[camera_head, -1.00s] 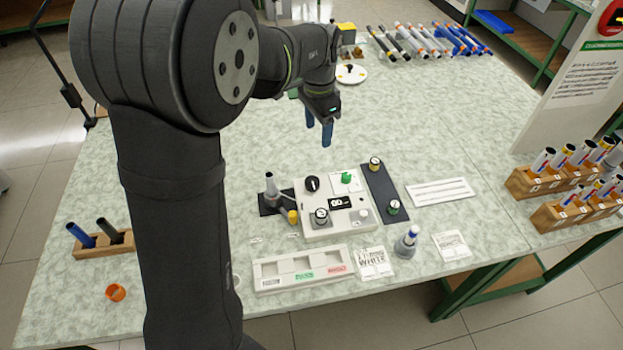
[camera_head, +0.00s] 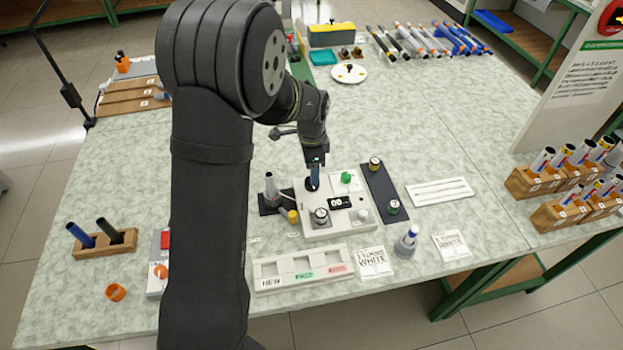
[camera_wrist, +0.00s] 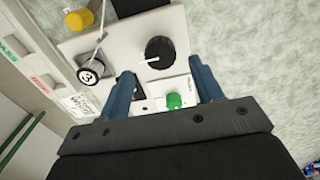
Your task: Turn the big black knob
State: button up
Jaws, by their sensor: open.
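The big black knob (camera_wrist: 160,52) is round with a white pointer line and stands on the white control box (camera_head: 308,222). In the wrist view it shows between and just beyond my open fingers. My gripper (camera_wrist: 164,90) is open and empty, with blue fingers pointing at the box. In the head view my gripper (camera_head: 313,180) is right over the knob's place and mostly hides it. I cannot tell whether the fingers touch the knob. The box also has a green knob (camera_head: 347,177), a small dark display (camera_head: 340,203) and a round dial (camera_head: 320,215).
A grey stand with a cable (camera_head: 271,188) is left of the box, and a dark strip with two knobs (camera_head: 384,190) is right of it. A white sorting tray (camera_head: 303,268) lies in front.

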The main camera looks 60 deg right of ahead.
notch_tip(320, 180, down, 5)
jog(key=shift+f, duration=0.15)
jog(key=c, duration=1)
